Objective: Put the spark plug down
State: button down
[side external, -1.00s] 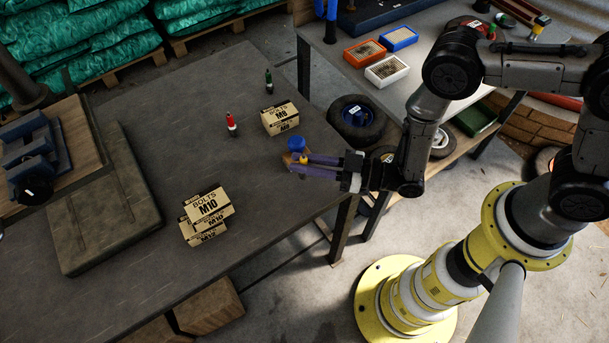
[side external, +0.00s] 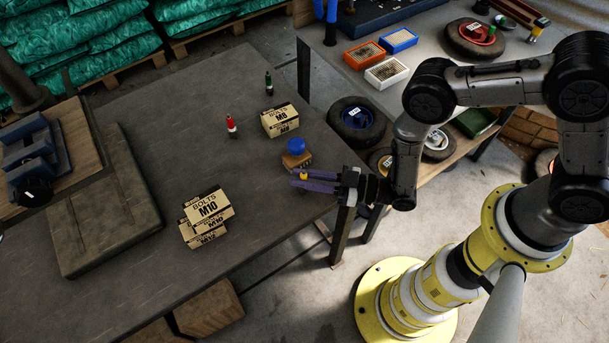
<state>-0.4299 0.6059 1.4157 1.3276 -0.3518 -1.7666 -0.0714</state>
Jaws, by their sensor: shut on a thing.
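My gripper (side external: 299,180) reaches in from the right with its purple fingers over the right edge part of the dark workbench (side external: 150,130). It is shut on a small yellow-topped spark plug (side external: 303,176), which looks upright between the fingertips. Its lower part is mostly hidden by the fingers, and I cannot tell whether it touches the bench. A red-topped spark plug (side external: 231,126) and a green-topped one (side external: 268,83) stand upright on the bench, farther back.
A brown block with a blue knob (side external: 296,147) stands just behind my fingers. A stone slab (side external: 100,200) lies farther left. Bare bench lies between the M10 boxes and my gripper.

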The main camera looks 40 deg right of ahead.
jog(key=c, duration=0.8)
grip_release()
jog(key=shift+f, duration=0.1)
jog(key=shift+v, duration=6.95)
